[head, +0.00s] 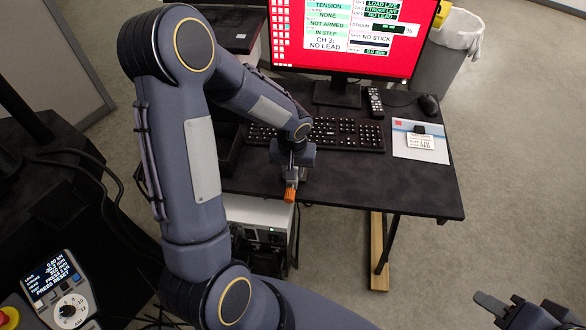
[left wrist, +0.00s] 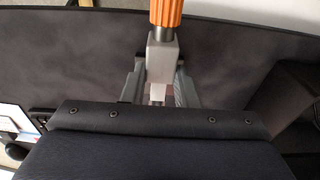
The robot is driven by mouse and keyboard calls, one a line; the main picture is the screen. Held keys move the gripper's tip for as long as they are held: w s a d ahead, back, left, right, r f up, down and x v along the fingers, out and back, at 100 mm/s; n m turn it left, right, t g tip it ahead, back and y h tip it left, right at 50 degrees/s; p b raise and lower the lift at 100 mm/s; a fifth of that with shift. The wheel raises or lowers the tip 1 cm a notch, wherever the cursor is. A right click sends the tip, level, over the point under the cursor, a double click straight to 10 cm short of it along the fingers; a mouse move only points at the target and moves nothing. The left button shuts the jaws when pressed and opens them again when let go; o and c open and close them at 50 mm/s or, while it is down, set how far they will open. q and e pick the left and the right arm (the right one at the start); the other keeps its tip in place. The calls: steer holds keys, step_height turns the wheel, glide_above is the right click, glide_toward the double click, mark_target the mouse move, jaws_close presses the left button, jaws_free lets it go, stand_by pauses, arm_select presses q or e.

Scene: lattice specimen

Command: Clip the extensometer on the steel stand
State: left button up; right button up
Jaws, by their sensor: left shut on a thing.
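My left gripper (head: 291,167) is over the front part of the dark desk, in front of the keyboard. It is shut on a small grey block with an orange ribbed end (head: 290,193). In the left wrist view the grey block (left wrist: 162,58) sits between the two fingers, with the orange end (left wrist: 166,12) beyond them. I cannot tell whether this piece is the extensometer. My right gripper (head: 524,308) is at the lower right, empty, with its fingers apart. I cannot make out a steel stand.
The desk (head: 400,190) holds a red-screened monitor (head: 340,38), keyboard (head: 340,135), remote (head: 375,102), mouse (head: 428,105) and a card (head: 420,140). A bin (head: 445,50) stands behind. A control panel (head: 60,290) is lower left; a pale box (head: 258,222) is under the desk.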

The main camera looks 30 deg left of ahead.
arm_select(q)
steer(key=shift+w+a+b, duration=0.2)
steer(key=shift+w+b, duration=0.1)
steer(key=shift+w, duration=0.3)
stand_by(0.7)
stand_by(0.4)
steer(key=o, duration=1.5)
steer(key=shift+c, duration=0.2)
steer(key=shift+s+d+r+p, duration=0.15)
steer(key=shift+r+p, duration=0.65)
steer(key=shift+r, duration=0.45)
steer(key=shift+s+a+r+p, duration=0.15)
steer(key=shift+r+p, duration=0.65)
steer(key=shift+r, duration=0.45)
steer(key=shift+d, duration=0.1)
step_height(320, 180, up, 8)
steer(key=shift+s+d+f+b, duration=0.15)
steer(key=shift+s+b, duration=0.15)
steer(key=shift+s, duration=0.05)
